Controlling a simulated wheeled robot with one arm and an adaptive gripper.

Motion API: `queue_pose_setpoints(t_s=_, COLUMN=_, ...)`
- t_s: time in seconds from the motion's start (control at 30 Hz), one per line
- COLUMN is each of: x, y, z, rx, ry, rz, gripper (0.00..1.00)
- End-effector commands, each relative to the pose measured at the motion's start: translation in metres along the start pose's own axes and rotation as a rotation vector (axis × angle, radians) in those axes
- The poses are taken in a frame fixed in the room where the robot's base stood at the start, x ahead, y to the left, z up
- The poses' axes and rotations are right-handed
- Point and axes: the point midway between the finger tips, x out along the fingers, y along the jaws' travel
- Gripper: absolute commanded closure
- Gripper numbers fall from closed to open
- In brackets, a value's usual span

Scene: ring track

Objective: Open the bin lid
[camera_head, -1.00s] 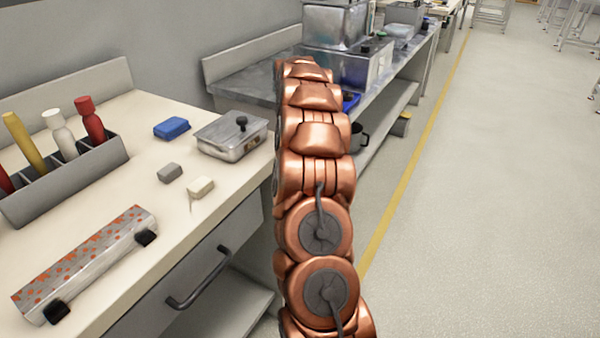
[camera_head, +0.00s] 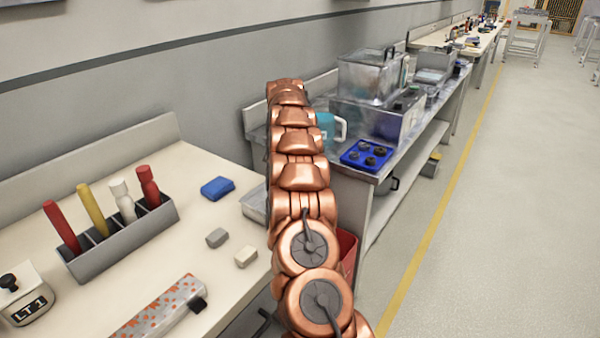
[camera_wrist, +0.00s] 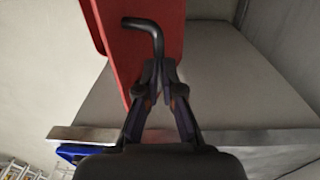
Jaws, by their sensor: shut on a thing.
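The bin is a red container (camera_head: 347,252), partly hidden behind my arm, low beside the end of the metal bench in the head view. In the wrist view a red panel (camera_wrist: 118,45), which looks like the bin's lid, fills the upper left. A black bent handle (camera_wrist: 152,30) lies over it. My gripper (camera_wrist: 160,68) is shut on the lower part of this handle. How far the lid stands open I cannot tell. In the head view my gripper is hidden behind my copper arm.
A cream worktop (camera_head: 195,280) at left carries a grey tool holder (camera_head: 125,238), a blue block (camera_head: 217,187) and a metal container (camera_head: 254,204). The metal bench holds a blue tray (camera_head: 366,154) and a turquoise jug (camera_head: 326,125). The floor (camera_head: 500,220) at right is clear.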

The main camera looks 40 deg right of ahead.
Motion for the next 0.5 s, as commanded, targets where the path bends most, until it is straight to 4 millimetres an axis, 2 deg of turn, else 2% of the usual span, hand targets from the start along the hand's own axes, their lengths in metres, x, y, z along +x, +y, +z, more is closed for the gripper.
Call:
queue_pose_setpoints(t_s=0.03, x=0.014, y=-0.008, z=0.009, rx=-0.012, ry=-0.027, rz=0.022, gripper=1.00)
queue_pose_setpoints(t_s=0.5, x=0.030, y=-0.058, z=0.017, rx=-0.024, ry=-0.039, rz=0.048, gripper=1.00)
